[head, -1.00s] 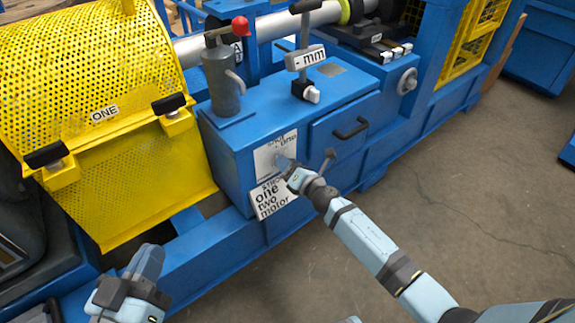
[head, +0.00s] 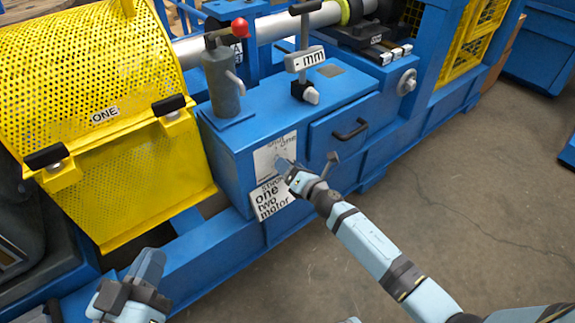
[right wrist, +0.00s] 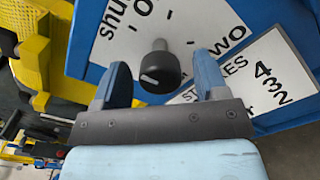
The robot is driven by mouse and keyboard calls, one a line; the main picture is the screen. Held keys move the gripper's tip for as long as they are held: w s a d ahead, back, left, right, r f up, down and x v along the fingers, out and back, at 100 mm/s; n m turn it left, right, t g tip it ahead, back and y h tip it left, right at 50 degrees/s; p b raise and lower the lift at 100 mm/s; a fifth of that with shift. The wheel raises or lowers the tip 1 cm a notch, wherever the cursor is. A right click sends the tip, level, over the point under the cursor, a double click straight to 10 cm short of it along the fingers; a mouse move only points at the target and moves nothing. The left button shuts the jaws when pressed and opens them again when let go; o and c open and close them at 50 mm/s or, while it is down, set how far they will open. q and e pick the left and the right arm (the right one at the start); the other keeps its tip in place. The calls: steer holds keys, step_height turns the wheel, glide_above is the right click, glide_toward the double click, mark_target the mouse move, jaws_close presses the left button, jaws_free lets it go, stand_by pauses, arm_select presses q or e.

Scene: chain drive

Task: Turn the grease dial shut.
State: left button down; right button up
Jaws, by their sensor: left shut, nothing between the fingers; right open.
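The grease dial is a round black knob (right wrist: 160,68) with a white pointer line, on a white plate (right wrist: 100,48) lettered "shut" with several short marks. In the right wrist view the pointer line is toward the knob's lower left. My right gripper (right wrist: 160,60) is open, with one finger on each side of the knob and a visible gap to each. In the head view my right gripper (head: 283,163) is at the white plate (head: 266,158) on the blue cabinet's front and hides the knob. My left gripper (head: 152,256) is shut and empty at the lower left, away from the cabinet.
The blue cabinet (head: 285,105) carries a grey pump (head: 220,80) with a red-knobbed lever. A lettered sign (head: 272,200) is just below the dial plate. A drawer with a black handle (head: 350,130) is to the right. A yellow mesh guard (head: 110,190) stands left. Floor at right is clear.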

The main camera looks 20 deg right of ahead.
arm_select(q)
step_height(320, 180, up, 2)
steer(key=shift+a+r+t+p, duration=0.1)
steer(key=shift+r+t+p, duration=0.1)
steer(key=shift+t+p, duration=0.45)
arm_select(e)
steer(key=v, duration=1.2)
steer(key=shift+s, duration=0.35)
arm_select(q)
steer(key=shift+r, duration=0.2)
arm_select(e)
steer(key=shift+d, duration=0.15)
